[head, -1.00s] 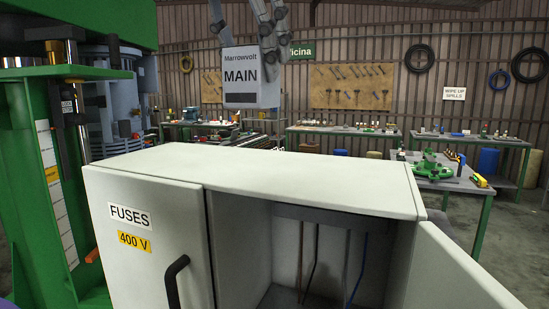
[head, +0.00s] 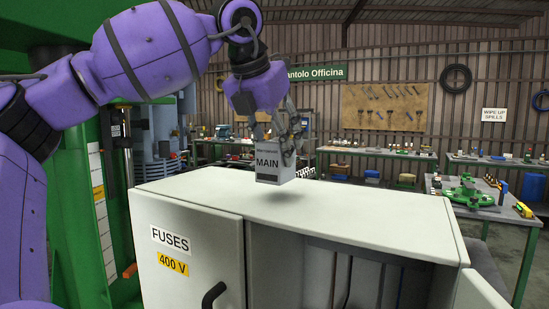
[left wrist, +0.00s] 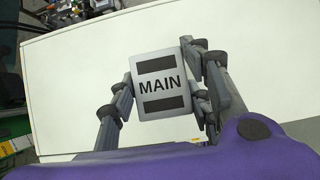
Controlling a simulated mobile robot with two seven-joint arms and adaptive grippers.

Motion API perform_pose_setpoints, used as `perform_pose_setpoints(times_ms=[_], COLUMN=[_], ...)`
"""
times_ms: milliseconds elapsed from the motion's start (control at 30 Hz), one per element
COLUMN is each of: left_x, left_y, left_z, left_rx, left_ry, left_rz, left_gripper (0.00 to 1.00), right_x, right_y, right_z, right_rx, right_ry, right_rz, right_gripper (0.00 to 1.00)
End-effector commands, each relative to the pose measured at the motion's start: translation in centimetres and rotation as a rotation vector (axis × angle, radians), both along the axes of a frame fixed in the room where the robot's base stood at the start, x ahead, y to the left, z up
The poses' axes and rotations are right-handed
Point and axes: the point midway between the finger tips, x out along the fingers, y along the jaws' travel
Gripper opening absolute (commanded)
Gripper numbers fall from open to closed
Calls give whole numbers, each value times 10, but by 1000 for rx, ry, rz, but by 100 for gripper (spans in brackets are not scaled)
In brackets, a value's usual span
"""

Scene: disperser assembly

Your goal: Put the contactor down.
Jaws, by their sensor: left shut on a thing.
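The contactor is a pale grey box marked MAIN (head: 267,164). It is over the white top of the fuse cabinet (head: 350,207), near its back edge, and looks upright. My left gripper (head: 288,142) is shut on it from above. In the left wrist view, the fingers grip the contactor (left wrist: 160,84) on its left and right sides, with the white cabinet top (left wrist: 75,100) behind it. My right gripper is not in view.
The cabinet top is otherwise bare. The cabinet's right door stands open at the lower right; its left door, with a FUSES label (head: 170,239), is closed. A green machine (head: 70,190) stands close on the left. Workbenches (head: 505,210) with tools are behind.

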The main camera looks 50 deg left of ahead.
Motion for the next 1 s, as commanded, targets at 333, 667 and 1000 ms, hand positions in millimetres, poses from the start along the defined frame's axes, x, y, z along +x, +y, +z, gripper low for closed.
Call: perform_pose_setpoints(times_ms=[333,667,1000], left_x=[1,2,2], left_y=[5,4,4], left_z=[-23,-35,-36], left_rx=[-4,2,1], left_ry=[-3,-3,0], left_rz=[-5,1,1], left_gripper=[8,8,64], right_x=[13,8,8], right_y=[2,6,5], right_z=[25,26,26], right_rx=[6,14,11], right_ry=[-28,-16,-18], right_rz=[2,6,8], right_gripper=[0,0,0])
